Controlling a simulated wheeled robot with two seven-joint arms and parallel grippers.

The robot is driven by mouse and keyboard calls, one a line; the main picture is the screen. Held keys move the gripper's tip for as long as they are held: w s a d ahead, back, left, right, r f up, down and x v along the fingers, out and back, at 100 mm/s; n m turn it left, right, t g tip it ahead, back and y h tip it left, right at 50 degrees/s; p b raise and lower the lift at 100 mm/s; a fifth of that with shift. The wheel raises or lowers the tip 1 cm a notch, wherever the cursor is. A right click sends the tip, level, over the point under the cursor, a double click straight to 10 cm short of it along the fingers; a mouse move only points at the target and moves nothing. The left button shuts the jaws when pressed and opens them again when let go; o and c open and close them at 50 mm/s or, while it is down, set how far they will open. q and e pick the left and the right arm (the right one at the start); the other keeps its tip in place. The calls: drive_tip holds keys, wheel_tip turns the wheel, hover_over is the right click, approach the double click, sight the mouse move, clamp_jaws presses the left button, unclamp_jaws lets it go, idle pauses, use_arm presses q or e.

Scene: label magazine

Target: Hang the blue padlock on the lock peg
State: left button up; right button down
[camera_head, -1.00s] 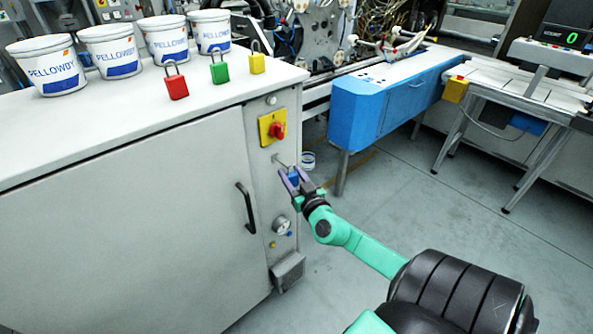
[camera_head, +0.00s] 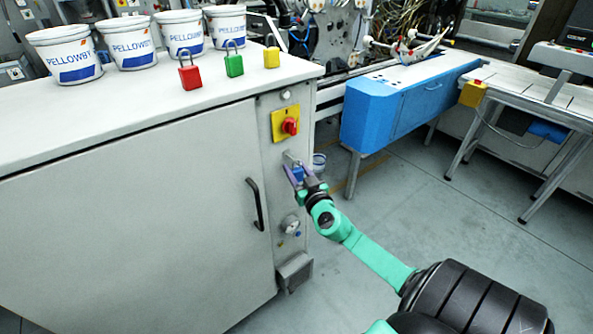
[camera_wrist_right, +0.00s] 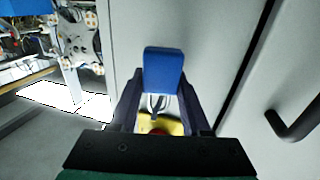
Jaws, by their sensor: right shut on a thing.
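The blue padlock (camera_head: 297,174) is between the fingers of my right gripper (camera_head: 299,173), in front of the grey cabinet's narrow end panel, below the red and yellow switch (camera_head: 286,125). In the right wrist view its blue body (camera_wrist_right: 164,70) sits between the two dark fingers (camera_wrist_right: 160,100), with its shackle (camera_wrist_right: 157,106) towards the switch. The lock peg is at the panel near the shackle, and is too small and covered to make out clearly. I cannot tell whether the shackle is around the peg or apart from it. My left gripper is not in view.
Red (camera_head: 190,76), green (camera_head: 234,64) and yellow (camera_head: 271,57) padlocks stand on the cabinet top (camera_head: 150,105), beside several white buckets (camera_head: 65,55). A black door handle (camera_head: 255,204) and a gauge (camera_head: 290,224) are near the gripper. Open floor lies to the right.

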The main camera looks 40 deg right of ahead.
drive_tip(key=shift+c, duration=1.4)
unclamp_jaws()
drive_tip(key=shift+f, duration=0.1)
drive_tip(key=shift+s+a, duration=0.1)
drive_tip(key=shift+s, duration=0.2)
drive_tip(key=b+v, duration=0.6)
drive_tip(key=v, duration=0.8)
